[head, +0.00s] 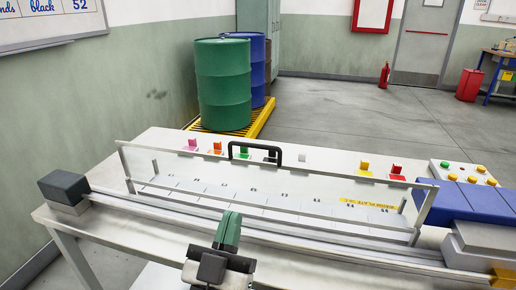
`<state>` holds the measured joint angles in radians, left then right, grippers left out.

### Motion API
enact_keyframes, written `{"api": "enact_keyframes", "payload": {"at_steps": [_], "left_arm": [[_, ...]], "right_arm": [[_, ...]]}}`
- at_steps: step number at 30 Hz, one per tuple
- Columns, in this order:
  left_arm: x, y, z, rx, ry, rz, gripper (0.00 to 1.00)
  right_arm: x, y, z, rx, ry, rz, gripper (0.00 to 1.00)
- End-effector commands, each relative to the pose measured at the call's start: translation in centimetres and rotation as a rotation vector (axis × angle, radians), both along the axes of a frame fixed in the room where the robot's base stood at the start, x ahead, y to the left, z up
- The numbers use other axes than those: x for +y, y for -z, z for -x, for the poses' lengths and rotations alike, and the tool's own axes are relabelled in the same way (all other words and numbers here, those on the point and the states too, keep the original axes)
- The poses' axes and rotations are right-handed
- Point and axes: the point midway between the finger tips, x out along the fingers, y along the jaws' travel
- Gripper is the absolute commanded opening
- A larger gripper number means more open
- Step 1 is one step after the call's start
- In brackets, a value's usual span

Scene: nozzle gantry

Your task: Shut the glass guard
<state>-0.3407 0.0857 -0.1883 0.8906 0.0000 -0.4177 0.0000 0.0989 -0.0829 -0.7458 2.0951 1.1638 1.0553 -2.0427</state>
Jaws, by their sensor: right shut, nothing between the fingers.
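The glass guard (424,212) is a long clear panel with a thin grey frame, standing up along the bench. Its black handle (255,153) is at the middle of the top edge. Through the glass I see a row of pale numbered places. I cannot tell exactly how far the panel tilts. My right gripper (229,230), with green fingers, is at the bottom middle, in front of the guard and the rail. Its fingers are together and empty, apart from the handle. My left gripper is not in view.
A metal rail (330,247) with a dark end block (64,186) runs along the bench front. Several coloured nozzles, including a red one (397,170), stand behind the guard. A blue unit (465,200) and button panel (462,172) are at right. Green and blue drums stand behind.

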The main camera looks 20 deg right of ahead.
Motion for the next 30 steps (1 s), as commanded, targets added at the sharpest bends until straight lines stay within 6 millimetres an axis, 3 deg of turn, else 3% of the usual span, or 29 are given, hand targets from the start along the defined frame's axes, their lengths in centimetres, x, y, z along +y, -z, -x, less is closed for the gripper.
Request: {"api": "enact_keyframes", "payload": {"at_steps": [5, 17, 24, 30], "left_arm": [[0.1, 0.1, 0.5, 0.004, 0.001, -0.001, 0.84], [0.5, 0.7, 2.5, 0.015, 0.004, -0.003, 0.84], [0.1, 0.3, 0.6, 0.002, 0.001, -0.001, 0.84], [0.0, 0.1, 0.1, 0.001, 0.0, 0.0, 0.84]], "right_arm": [[-0.8, -1.0, -1.0, -0.004, 0.002, 0.0, 0.0], [-4.5, -5.8, -6.6, -0.006, 0.002, 0.002, 0.0], [-6.3, -5.1, -9.3, -0.001, 0.001, 0.004, 0.0], [-6.8, -5.0, -10.0, -0.001, 0.0, 0.001, 0.0]]}}
